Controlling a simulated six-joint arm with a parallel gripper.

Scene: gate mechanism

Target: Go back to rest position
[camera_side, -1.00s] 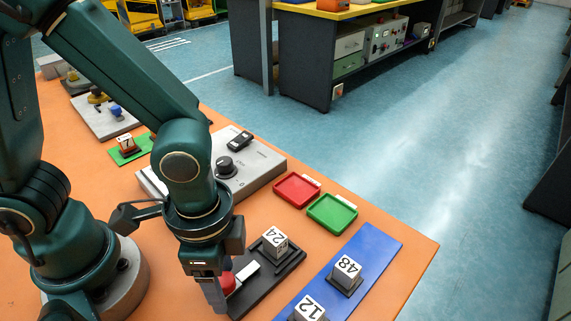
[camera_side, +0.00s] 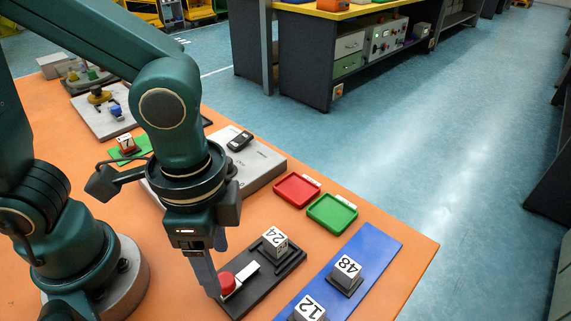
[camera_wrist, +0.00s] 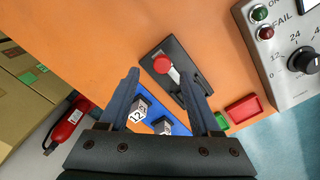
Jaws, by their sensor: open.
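The gate mechanism is a black base (camera_side: 262,287) with a white sliding bar (camera_side: 247,272) and a red knob (camera_side: 227,284) at its near end. A white cube marked 24 (camera_side: 275,240) sits at the base's far end. My gripper (camera_side: 213,268) points down just above and beside the red knob, with nothing in it. In the wrist view, my gripper's fingers (camera_wrist: 162,76) are spread wide, and the red knob (camera_wrist: 162,64) shows between and beyond the tips. The base's far part is partly hidden there by a finger.
A blue strip (camera_side: 378,248) bears cubes marked 48 (camera_side: 347,270) and 12 (camera_side: 309,309). Red (camera_side: 297,190) and green (camera_side: 332,213) trays lie beyond the mechanism. A grey control box (camera_side: 262,165) stands behind my gripper. A red extinguisher (camera_wrist: 67,124) shows in the wrist view.

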